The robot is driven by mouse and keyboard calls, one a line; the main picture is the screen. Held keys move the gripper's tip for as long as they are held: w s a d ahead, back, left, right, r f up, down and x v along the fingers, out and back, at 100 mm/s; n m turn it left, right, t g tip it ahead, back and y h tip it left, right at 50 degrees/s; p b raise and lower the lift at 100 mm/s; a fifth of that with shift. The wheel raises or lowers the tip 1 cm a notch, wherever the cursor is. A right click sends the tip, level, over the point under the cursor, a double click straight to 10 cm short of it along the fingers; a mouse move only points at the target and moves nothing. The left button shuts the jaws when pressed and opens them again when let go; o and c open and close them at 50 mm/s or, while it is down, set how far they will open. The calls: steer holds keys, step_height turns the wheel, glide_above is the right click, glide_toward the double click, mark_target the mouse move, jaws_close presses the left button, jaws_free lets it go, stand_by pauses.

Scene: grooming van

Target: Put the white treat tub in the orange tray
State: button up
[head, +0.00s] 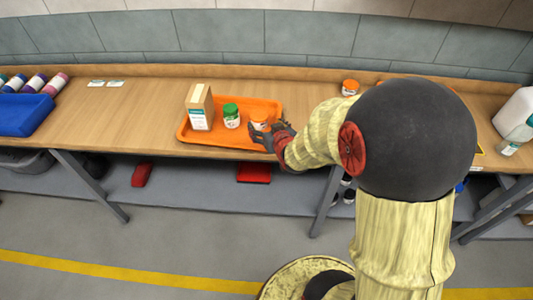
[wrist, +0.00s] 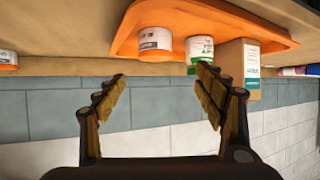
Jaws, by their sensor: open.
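A white tub with an orange lid (head: 260,119) is in the orange tray (head: 183,134), at its right end, partly hidden by my gripper. In the wrist view this white tub (wrist: 155,41) appears inside the tray (wrist: 125,40), just ahead of my fingertips. My gripper (head: 277,133) is at the tray's front right corner. In the wrist view my gripper (wrist: 162,73) is open, with nothing between its fingers. A second white tub with an orange lid (head: 350,87) stands on the bench to the right, outside the tray.
A green-lidded jar (head: 231,116) and a tan box (head: 200,107) share the tray, left of the tub. A blue bin (head: 25,115) and several bottles are at the far left. A white jug (head: 515,113) is at the right. Bench left of the tray is mostly clear.

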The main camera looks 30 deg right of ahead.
steer(key=s+a+r+g+y, duration=0.1)
steer(key=s+a+r, duration=0.3)
steer(key=s, duration=0.5)
steer(key=s+a+r+n+g, duration=0.1)
steer(key=s+a+r+g, duration=0.2)
steer(key=s, duration=0.6)
steer(key=s+a+r+n+g+y, duration=0.1)
steer(key=s+a+r+g, duration=0.2)
steer(key=s+a+r, duration=0.4)
steer(key=shift+s+a+r+y, duration=0.15)
steer(key=shift+s+a+y, duration=0.15)
steer(key=shift+s+a, duration=0.75)
